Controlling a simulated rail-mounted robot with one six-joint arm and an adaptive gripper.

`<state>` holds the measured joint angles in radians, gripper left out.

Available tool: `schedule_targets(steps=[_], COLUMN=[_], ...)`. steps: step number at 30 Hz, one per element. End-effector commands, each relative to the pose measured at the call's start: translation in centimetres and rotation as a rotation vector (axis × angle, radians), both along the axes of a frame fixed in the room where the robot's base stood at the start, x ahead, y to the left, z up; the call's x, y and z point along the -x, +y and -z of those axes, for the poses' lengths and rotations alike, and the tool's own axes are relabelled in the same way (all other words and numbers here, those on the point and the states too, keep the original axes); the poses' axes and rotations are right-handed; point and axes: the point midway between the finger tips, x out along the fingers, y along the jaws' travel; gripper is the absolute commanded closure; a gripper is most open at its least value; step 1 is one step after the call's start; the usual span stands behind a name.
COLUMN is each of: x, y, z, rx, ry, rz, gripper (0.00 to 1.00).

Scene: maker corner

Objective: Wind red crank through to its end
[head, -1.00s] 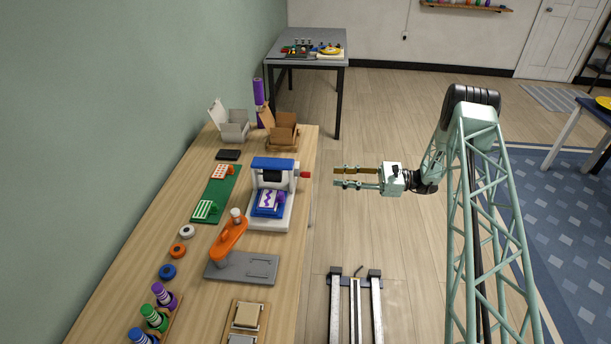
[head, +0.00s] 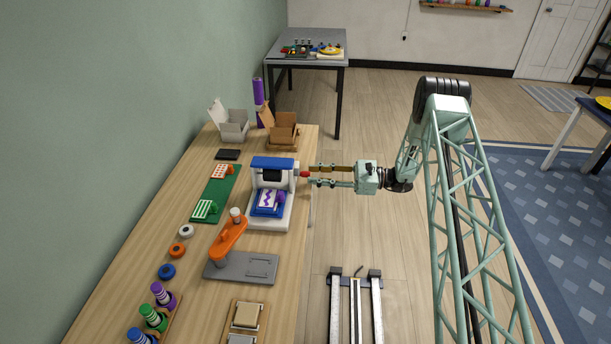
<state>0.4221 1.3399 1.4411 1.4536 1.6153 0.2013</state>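The red crank (head: 304,174) sticks out from the right side of a white press with a blue top (head: 273,163) on the wooden bench. A blue plate with a white, purple-patterned sheet (head: 268,202) lies at the press's front. My gripper (head: 314,175) points left at the crank, its two fingers apart, with the tips beside the crank's end. At this size I cannot tell whether a finger touches the crank. The crank's far side and its arm are hard to make out.
An orange lever tool on a grey base (head: 242,268) stands in front of the press. Open cardboard boxes (head: 284,128) stand behind it. A green board (head: 220,188) lies to its left.

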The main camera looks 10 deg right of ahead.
Motion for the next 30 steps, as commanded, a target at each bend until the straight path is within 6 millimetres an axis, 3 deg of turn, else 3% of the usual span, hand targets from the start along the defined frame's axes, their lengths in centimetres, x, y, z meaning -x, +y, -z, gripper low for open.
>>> schedule_targets(steps=[9, 24, 30], x=[-1.0, -1.2, -1.2], y=[3.1, 3.8, 3.8], z=[0.0, 0.0, 0.0], rx=[0.001, 0.001, 0.001], ry=[0.0, 0.0, 0.0], rz=[0.0, 0.001, 0.001], gripper=[0.72, 0.72, 0.9])
